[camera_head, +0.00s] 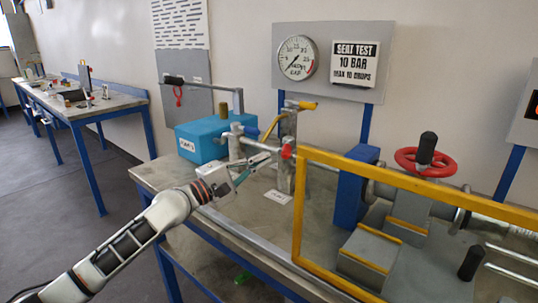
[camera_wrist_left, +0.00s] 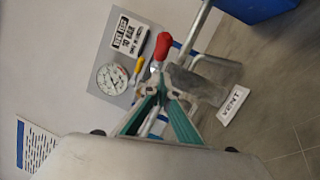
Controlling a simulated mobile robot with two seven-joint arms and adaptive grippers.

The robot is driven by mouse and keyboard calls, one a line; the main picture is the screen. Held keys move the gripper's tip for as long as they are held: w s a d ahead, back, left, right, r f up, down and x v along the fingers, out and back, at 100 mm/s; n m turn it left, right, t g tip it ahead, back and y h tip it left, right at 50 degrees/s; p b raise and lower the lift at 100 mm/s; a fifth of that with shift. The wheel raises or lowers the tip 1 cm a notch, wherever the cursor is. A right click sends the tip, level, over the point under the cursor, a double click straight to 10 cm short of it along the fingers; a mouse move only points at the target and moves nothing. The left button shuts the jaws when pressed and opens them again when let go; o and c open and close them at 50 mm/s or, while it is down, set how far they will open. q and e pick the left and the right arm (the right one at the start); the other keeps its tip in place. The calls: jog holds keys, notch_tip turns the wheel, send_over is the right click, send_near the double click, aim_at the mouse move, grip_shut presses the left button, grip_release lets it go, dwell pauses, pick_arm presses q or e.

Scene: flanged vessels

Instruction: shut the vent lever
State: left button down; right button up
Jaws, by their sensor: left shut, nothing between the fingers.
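A short red-handled lever (camera_head: 287,151) sits on the grey valve post above the bench, and in the left wrist view its red grip (camera_wrist_left: 162,45) points upward beyond the fingers. A white VENT label (camera_wrist_left: 233,104) lies beside the post; it also shows in the head view (camera_head: 278,197). I take the red lever as the vent lever. My left gripper (camera_head: 265,160) is shut and empty, just left of the red lever. In the left wrist view its fingertips (camera_wrist_left: 160,93) are close below the grip; I cannot tell whether they touch. My right gripper is not in view.
A blue box (camera_head: 202,139) stands behind my gripper. A yellow frame (camera_head: 420,182) and a red handwheel (camera_head: 418,162) occupy the right. The bench is bare at front left. A gauge (camera_head: 297,58) hangs behind.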

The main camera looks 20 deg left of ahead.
aim_at(287, 148)
pick_arm(q)
jog(key=d, duration=0.1)
jog(key=d+r+p, duration=0.1)
jog(key=shift+w+d+r, duration=0.1)
jog(key=shift+w+d, duration=0.05)
jog(key=shift+d, duration=0.2)
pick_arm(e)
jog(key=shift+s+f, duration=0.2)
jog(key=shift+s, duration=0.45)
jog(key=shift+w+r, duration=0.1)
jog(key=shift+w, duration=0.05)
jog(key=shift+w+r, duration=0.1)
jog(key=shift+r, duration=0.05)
pick_arm(q)
jog(key=shift+d, duration=0.15)
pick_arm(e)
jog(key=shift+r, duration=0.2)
